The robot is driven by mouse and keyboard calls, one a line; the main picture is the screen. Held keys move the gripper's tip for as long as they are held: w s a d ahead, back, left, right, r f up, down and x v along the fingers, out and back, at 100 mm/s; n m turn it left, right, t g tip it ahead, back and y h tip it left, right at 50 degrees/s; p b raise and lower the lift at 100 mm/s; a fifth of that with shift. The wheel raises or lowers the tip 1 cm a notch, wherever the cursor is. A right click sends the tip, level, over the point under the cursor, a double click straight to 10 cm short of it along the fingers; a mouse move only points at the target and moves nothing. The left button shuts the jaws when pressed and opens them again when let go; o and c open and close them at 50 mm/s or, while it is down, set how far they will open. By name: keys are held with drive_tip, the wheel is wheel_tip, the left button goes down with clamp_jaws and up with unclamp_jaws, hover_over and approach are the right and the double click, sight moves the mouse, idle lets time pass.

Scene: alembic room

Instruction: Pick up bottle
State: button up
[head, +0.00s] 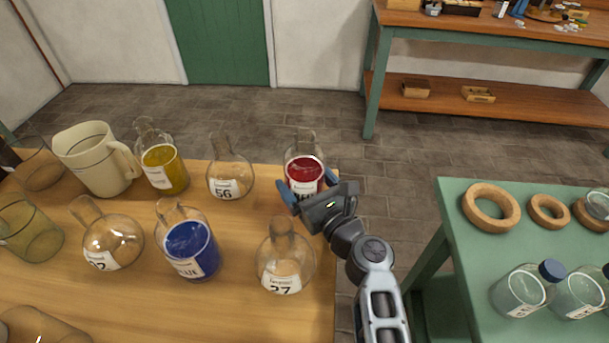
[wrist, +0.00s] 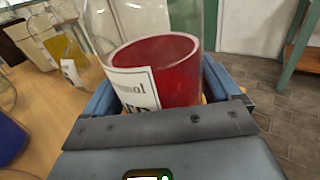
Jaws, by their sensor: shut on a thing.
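A clear glass bottle with red liquid and a white label (head: 305,172) stands upright at the right back edge of the wooden table (head: 245,315). In the wrist view the red bottle (wrist: 180,70) fills the space between the blue fingers. My gripper (head: 308,190) is shut on the red bottle, one finger on each side. The bottle's base is hidden by the gripper, so I cannot tell whether it touches the table.
A flask labelled 27 (head: 285,262), a flask labelled 56 (head: 230,175), a blue-liquid bottle (head: 190,245), a yellow-liquid bottle (head: 165,170) and a cream jug (head: 95,160) share the table. A green table (head: 455,235) with cork rings (head: 491,207) stands right, across a gap.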

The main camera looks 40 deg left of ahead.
sight(305, 170)
drive_tip(key=shift+r, duration=0.1)
drive_tip(key=c, duration=0.4)
drive_tip(key=shift+r, duration=0.15)
drive_tip(key=shift+r+p, duration=0.6)
drive_tip(key=shift+r, duration=0.8)
drive_tip(key=w+d+r+p, duration=0.1)
drive_tip(key=d+r+p, duration=0.1)
drive_tip(key=d+r, duration=0.5)
drive_tip(key=shift+w+d+r, duration=0.15)
drive_tip(key=shift+d+r, duration=0.25)
drive_tip(key=shift+d, duration=1.85)
